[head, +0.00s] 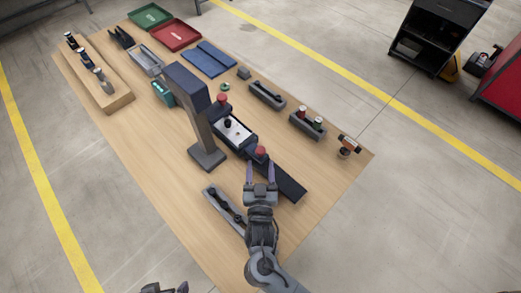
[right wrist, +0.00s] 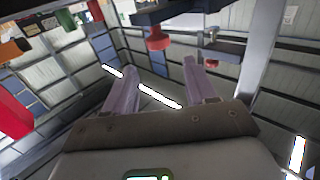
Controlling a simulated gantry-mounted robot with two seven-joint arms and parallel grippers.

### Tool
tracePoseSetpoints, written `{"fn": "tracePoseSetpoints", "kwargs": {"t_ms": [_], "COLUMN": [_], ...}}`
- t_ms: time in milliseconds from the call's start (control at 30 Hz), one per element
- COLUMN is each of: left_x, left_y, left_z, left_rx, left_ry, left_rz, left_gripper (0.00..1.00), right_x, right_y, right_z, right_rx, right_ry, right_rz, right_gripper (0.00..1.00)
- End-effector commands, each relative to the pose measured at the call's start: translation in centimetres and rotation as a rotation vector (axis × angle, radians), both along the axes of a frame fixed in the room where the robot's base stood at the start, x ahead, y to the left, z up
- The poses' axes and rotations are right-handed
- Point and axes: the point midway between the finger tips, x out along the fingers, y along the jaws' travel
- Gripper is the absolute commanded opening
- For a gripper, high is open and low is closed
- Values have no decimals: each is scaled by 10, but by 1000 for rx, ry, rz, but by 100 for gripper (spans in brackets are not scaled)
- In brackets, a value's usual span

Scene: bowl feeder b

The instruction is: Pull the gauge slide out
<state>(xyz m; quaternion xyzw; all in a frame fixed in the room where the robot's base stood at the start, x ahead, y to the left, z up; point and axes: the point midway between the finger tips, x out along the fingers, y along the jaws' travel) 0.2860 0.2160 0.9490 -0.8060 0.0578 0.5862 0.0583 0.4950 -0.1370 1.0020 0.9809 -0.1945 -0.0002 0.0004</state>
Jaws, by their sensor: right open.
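The gauge (head: 207,152) is a dark blue-grey stand with a tilted column and a block head. A dark slide rail (head: 284,183) runs from it toward the lower right. A red knob (head: 260,151) stands on the slide, and a white plate (head: 235,131) with a black knob lies further back. My right gripper (head: 262,168) is open and empty, its fingertips just short of the red knob. In the right wrist view the red knob (right wrist: 157,40) shows beyond and between the fingertips (right wrist: 159,68). My left gripper (head: 165,288) barely shows at the bottom edge.
A grey holder with dark parts (head: 222,207) lies left of my right gripper. Grey blocks (head: 267,95) and (head: 308,125) stand behind to the right. Green (head: 150,15) and red (head: 175,35) trays are at the far end. The wooden table's (head: 150,170) near-left area is clear.

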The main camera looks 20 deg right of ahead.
Motion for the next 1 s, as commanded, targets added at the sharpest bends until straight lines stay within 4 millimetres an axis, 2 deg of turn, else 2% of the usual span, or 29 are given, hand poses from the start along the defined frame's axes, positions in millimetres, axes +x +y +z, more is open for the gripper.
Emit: {"fn": "tracePoseSetpoints", "kwargs": {"t_ms": [33,300,500,967,1000], "left_x": [0,0,1,1,1], "left_y": [0,2,3,2,2], "left_z": [-3,-2,-2,-2,-2], "left_rx": [1,9,14,8,6], "left_ry": [0,0,-1,-1,-1], "left_rz": [0,-5,-8,-4,-3], "left_gripper": [100,100,100,100,100], "right_x": [0,44,62,69,69], "right_y": [0,-19,-26,-29,-29], "right_z": [-13,-9,-10,-10,-10], "right_rx": [-2,-2,-1,1,1], "right_ry": [2,-4,-2,0,0], "right_rz": [0,0,1,0,0], "right_gripper": [56,56,56,56,50]}}
